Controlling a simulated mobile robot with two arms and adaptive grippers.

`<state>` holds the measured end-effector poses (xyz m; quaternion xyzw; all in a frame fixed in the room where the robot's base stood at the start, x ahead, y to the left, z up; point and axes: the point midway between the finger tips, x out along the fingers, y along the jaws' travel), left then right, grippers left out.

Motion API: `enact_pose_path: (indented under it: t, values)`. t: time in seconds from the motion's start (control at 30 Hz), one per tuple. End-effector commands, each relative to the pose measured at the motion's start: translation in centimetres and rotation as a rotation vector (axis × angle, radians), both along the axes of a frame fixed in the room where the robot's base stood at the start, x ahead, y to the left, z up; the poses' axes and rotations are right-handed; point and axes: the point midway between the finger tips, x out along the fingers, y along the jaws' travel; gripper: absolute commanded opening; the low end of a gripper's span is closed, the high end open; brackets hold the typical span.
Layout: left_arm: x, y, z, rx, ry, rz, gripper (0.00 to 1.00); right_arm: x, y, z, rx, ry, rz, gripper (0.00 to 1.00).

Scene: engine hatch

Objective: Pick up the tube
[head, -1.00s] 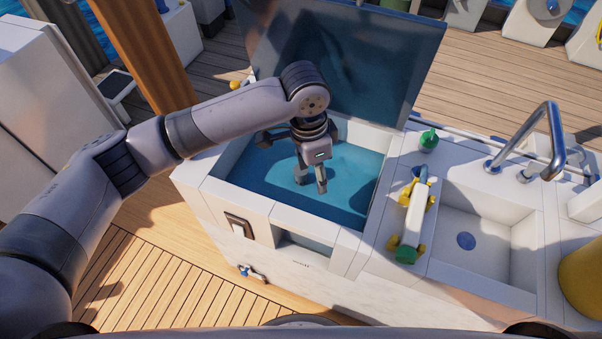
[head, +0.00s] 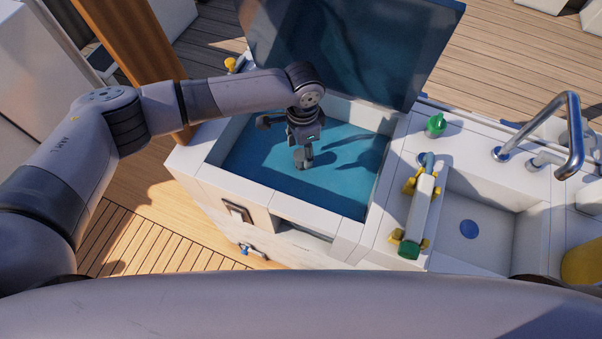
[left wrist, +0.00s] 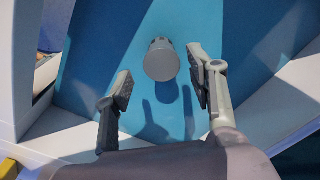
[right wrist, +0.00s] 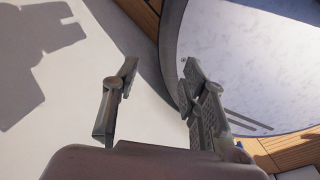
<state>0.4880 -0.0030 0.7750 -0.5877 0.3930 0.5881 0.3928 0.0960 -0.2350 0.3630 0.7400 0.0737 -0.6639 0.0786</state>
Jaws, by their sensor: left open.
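A short grey cylinder, seemingly the tube (left wrist: 162,58), stands out from the blue floor of the open hatch (head: 345,178) in the left wrist view. My left gripper (head: 303,160) is open and down inside the hatch. In the left wrist view the tube shows beyond and between its parted fingertips, nearer the right finger, with no clear contact. In the head view the gripper hides the tube, or I cannot tell them apart. My right gripper (right wrist: 160,70) is open and empty in the right wrist view, over a pale surface. It is not in the head view.
The hatch has white walls and a raised dark lid (head: 345,50) behind. To its right, a white pipe with yellow clamps and a green end (head: 418,212) lies on the counter, near a green bottle (head: 436,124), a sink (head: 480,215) and a tap (head: 573,140).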

Motion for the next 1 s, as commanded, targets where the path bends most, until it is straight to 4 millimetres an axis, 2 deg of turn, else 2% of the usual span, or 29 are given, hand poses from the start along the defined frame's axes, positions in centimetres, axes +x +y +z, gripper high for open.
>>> enact_pose_path:
  t: [0.07,0.17,0.33,0.43,0.7,1.0]
  values:
    - [0.0,0.0,-0.4,0.001,0.000,0.000,0.51,0.8,0.0,0.1,0.002,-0.012,0.000,0.40]
    - [0.0,0.2,-1.4,0.002,0.001,0.000,0.51,0.7,0.0,0.4,0.001,-0.009,0.001,0.40]
    - [0.1,0.3,-4.1,0.001,0.000,0.001,0.51,-0.5,0.0,0.5,-0.001,0.009,0.000,0.40]
    - [0.1,0.3,-5.1,0.000,0.000,0.000,0.51,-1.4,-0.1,0.5,-0.002,0.021,0.000,0.40]
    - [0.1,0.4,-5.4,0.000,-0.001,0.001,0.51,-1.7,-0.1,0.4,-0.003,0.027,0.000,0.40]
    - [0.1,0.4,-5.4,0.000,-0.001,0.001,0.32,-0.9,0.0,0.5,-0.001,0.015,0.000,0.40]
